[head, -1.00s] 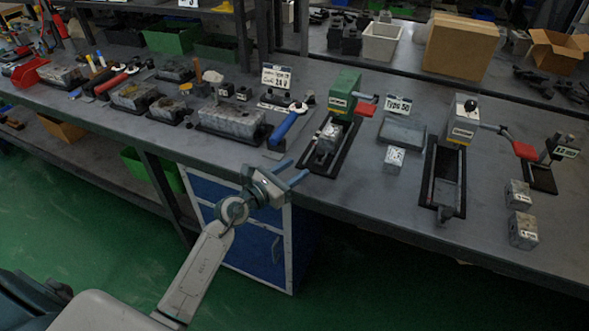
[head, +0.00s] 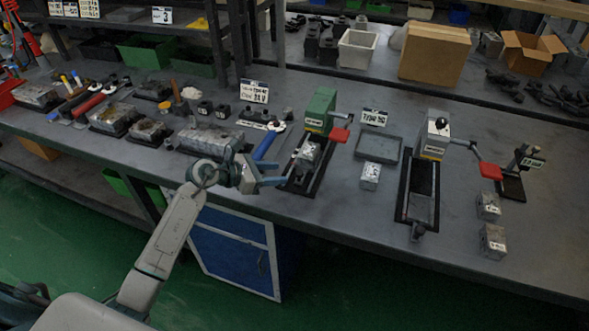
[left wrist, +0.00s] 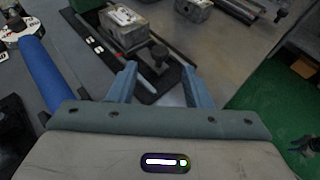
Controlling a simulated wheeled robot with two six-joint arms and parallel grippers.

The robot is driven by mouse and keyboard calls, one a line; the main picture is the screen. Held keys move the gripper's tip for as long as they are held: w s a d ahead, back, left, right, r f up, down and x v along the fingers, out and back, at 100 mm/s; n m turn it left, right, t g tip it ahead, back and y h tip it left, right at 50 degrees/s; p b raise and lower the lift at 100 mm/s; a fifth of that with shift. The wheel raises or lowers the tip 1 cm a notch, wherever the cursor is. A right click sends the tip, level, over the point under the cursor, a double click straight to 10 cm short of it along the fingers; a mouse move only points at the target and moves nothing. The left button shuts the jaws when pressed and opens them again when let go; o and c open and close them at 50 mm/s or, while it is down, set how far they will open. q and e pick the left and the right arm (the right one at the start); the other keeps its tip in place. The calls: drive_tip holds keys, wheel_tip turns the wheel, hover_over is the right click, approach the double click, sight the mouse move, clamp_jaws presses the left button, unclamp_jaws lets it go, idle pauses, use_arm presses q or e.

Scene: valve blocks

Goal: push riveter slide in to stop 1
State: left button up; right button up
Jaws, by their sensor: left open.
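A green press-like machine (head: 320,110) with a red lever stands on the bench on a dark rail base (head: 297,181). A metal block (head: 308,151) sits on its slide, in front of the green body. In the left wrist view the block (left wrist: 124,27) is at the top, with a dark round knob (left wrist: 158,54) at its near end. My left gripper (head: 286,172) is open and empty at the near end of this rail. In the left wrist view its fingers (left wrist: 160,84) point toward the knob, which lies between their lines. Contact cannot be told.
A blue-handled tool (head: 265,146) lies just left of the rail. A grey tray (head: 377,147) and a small block (head: 370,176) lie to the right. A second machine (head: 436,140) with its own rail stands further right.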

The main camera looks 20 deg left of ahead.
sight(297, 173)
use_arm(q)
drive_tip(key=p+x, duration=0.1)
drive_tip(key=x, duration=0.6)
clamp_jaws()
